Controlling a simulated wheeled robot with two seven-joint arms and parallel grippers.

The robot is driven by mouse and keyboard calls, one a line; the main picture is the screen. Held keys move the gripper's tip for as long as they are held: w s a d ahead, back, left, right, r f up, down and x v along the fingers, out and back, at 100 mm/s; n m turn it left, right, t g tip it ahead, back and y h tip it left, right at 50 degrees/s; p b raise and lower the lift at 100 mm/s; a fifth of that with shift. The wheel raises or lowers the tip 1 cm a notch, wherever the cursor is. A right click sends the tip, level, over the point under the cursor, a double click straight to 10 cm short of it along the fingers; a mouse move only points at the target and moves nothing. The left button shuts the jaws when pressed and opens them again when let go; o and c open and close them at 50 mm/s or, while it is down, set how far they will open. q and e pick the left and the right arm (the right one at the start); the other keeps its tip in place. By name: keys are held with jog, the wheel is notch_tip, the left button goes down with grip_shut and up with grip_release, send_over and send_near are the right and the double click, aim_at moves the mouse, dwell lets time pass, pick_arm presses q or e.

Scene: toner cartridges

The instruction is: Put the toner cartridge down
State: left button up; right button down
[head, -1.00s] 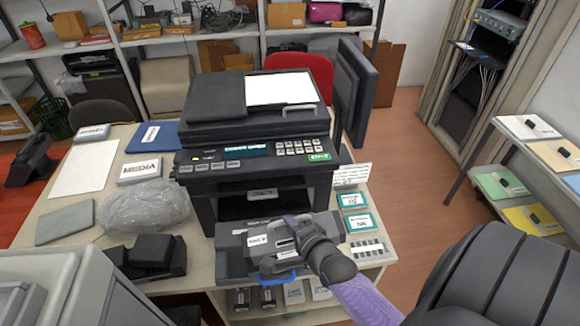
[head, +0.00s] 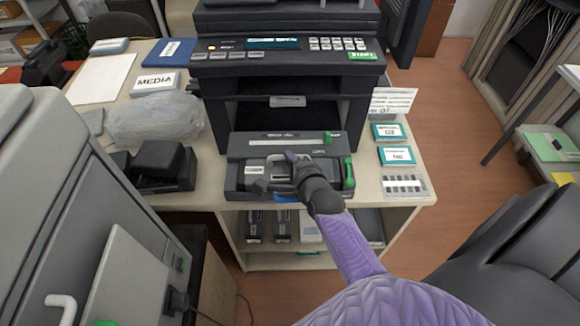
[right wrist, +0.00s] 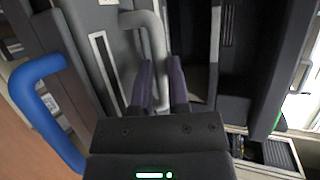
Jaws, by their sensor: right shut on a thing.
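The toner cartridge (head: 257,170) is a dark grey unit with a white label and a light grey handle. It is at the front of the table, before the printer's open front. My right gripper (head: 292,165) is shut on it at the handle, and its fingers (right wrist: 162,88) show by the grey handle bar (right wrist: 150,30) in the right wrist view. A blue handle (right wrist: 45,95) shows at the left there. A dark unit with green levers (head: 290,142) lies directly behind the cartridge. I cannot tell whether the cartridge rests on a surface. My left gripper is not in view.
The black printer (head: 285,75) stands behind. A crumpled clear bag (head: 155,117) and a black device (head: 165,163) are to the left; teal-edged boxes (head: 396,155) are to the right. A large grey machine (head: 75,200) fills the lower left. A shelf below the tabletop holds dark cartridges (head: 283,226).

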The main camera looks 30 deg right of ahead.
jog(key=shift+f, duration=0.35)
jog(key=shift+r, duration=0.1)
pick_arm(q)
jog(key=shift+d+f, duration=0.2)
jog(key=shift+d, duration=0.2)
pick_arm(e)
jog(key=c, duration=1.1)
grip_release()
jog(key=shift+f, duration=0.25)
jog(key=o, duration=0.5)
jog(key=shift+r, duration=0.1)
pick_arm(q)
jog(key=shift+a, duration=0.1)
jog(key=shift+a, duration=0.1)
